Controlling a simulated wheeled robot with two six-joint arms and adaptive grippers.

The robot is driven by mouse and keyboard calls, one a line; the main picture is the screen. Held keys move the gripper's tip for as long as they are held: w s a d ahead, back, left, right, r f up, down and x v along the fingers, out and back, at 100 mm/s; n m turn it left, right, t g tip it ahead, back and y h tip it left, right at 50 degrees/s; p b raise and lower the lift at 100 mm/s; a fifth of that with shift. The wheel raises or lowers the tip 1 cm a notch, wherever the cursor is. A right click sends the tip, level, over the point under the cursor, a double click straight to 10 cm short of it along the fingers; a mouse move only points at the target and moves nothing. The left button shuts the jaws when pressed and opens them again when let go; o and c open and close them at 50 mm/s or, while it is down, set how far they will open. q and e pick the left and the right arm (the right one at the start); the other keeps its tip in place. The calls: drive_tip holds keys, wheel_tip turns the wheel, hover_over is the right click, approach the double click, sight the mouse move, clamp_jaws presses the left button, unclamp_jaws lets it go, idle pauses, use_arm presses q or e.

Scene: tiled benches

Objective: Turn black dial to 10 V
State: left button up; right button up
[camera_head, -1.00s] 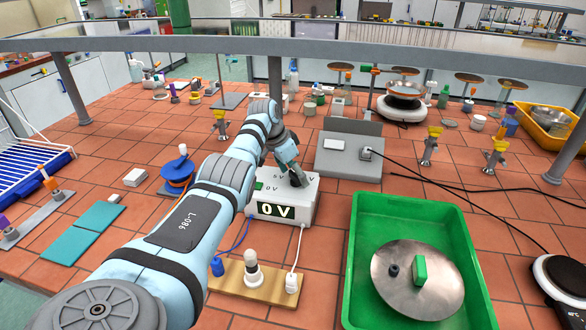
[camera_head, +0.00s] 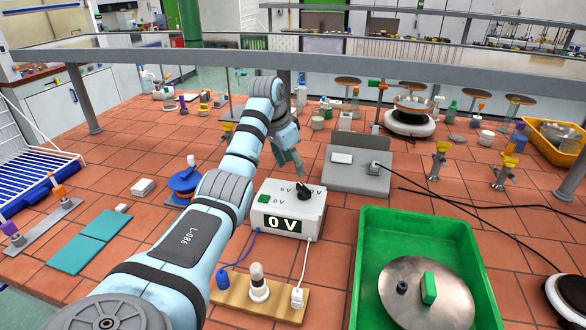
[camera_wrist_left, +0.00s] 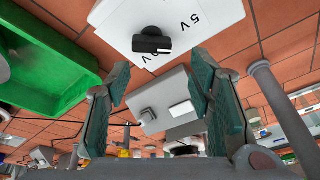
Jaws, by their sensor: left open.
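The black dial (camera_head: 304,190) sits on top of a white power supply box (camera_head: 313,212) whose front display reads 0 V. A green button is on the box's top left, and printed voltage marks surround the dial. In the left wrist view the dial (camera_wrist_left: 152,42) shows a white mark on its knob, with a 5 V label beside it. My left gripper (camera_head: 291,162) is open and empty, above and behind the box, clear of the dial. Its fingers (camera_wrist_left: 159,68) are spread apart in the wrist view. My right gripper is out of view.
A green tray (camera_head: 365,275) with a round metal lid is at the front right. A wooden board (camera_head: 230,295) with a bulb stands in front of the box, joined by cables. A blue spool (camera_head: 186,183) is left.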

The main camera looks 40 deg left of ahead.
sight(304, 188)
use_arm(q)
drive_tip(key=w+d+f+n+y+b, duration=0.1)
drive_tip(key=f+n, duration=0.1)
drive_tip(key=w+d+f+n+y+b, duration=0.1)
drive_tip(key=d+f+y, duration=0.1)
drive_tip(key=f, duration=0.1)
drive_tip(key=w+d+f+n+y, duration=0.1)
drive_tip(key=f+n+y, duration=0.1)
drive_tip(key=shift+w+d+f+n+g+b, duration=0.15)
drive_tip(key=shift+d+n+g+b, duration=0.15)
drive_tip(key=shift+b, duration=0.1)
drive_tip(key=shift+c, duration=0.4)
drive_tip(key=d+n+y, duration=0.1)
drive_tip(key=d+n+y+b, duration=0.1)
drive_tip(key=d+n+y, duration=0.1)
drive_tip(key=shift+w+d+f+n, duration=0.15)
drive_tip(key=shift+w+f+n, duration=0.15)
drive_tip(key=shift+f, duration=0.1)
drive_tip(key=s+d+r+n+y+b, duration=0.2)
drive_tip(key=s+d+r+n+y, duration=0.25)
drive_tip(key=d+n, duration=0.2)
drive_tip(key=shift+n, duration=0.45)
drive_tip(key=x, duration=1.5)
drive_tip(key=shift+w+a, duration=0.15)
drive_tip(key=shift+w, duration=0.3)
drive_tip(key=shift+s+r+y, duration=0.1)
drive_tip(key=shift+y, duration=0.15)
clamp_jaws()
drive_tip(key=shift+a, duration=0.25)
drive_tip(key=shift+d, duration=0.25)
